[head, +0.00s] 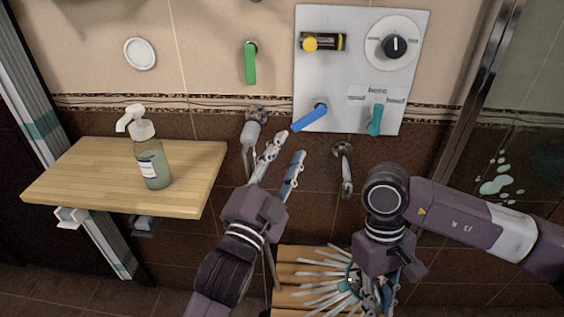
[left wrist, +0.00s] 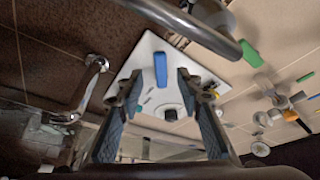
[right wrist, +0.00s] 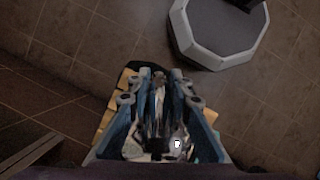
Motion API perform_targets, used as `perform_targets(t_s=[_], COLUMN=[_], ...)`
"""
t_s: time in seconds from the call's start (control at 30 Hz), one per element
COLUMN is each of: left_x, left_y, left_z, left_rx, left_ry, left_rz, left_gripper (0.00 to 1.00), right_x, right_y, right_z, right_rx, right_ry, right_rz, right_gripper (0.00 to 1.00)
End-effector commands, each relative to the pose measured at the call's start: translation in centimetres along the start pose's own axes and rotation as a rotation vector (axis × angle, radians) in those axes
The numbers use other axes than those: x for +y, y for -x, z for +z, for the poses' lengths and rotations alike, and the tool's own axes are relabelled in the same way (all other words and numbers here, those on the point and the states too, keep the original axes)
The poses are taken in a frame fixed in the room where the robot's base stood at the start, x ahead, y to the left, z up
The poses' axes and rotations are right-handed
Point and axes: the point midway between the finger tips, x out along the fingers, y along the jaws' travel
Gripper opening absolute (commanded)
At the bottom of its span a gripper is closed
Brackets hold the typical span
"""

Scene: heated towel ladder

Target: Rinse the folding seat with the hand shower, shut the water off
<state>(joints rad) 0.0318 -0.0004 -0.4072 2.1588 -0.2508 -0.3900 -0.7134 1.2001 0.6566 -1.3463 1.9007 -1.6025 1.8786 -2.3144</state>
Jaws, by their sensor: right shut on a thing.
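The folding seat (head: 290,254) has wooden slats and stands low at the bottom centre of the head view. My right gripper (head: 378,290) is shut on the hand shower (head: 350,280), a teal and metal piece partly hidden by the fingers. In the right wrist view the shower's metal handle (right wrist: 158,100) lies between the fingers. White water streaks (head: 318,288) fan out leftward from the shower over the slats. My left gripper (head: 289,150) is open and empty, just below the blue lever (head: 310,118) on the white panel. In the left wrist view the blue lever (left wrist: 160,68) shows between the open fingers.
The white panel (head: 352,75) also carries a dial (head: 394,45), a yellow-black knob (head: 322,42) and a teal lever (head: 375,120). A green lever (head: 250,63) is on the wall. A wooden shelf (head: 85,180) with a soap bottle (head: 152,165) is at left. A glass panel (head: 510,110) stands right.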

Motion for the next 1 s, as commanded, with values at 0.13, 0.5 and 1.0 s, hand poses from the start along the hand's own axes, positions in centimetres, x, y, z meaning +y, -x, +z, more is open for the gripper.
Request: perform_targets(t_s=[0.13, 0.5, 1.0], left_x=[0.1, 0.0, 2.2], left_y=[2.1, 3.2, 1.8], left_z=[0.1, 0.0, -0.5], left_rx=[-0.001, 0.001, -0.075], left_ry=[0.001, -0.001, 0.242], left_rz=[0.002, 0.0, 0.032], left_gripper=[0.33, 0.33, 0.0], right_x=[0.0, 0.0, 0.0], right_y=[0.1, 0.0, 0.0], right_z=[0.0, 0.0, 0.0], right_rx=[0.001, 0.001, 0.001], right_ry=[0.0, 0.0, 0.0], right_rz=[0.0, 0.0, 0.0], right_gripper=[0.0, 0.0, 0.0])
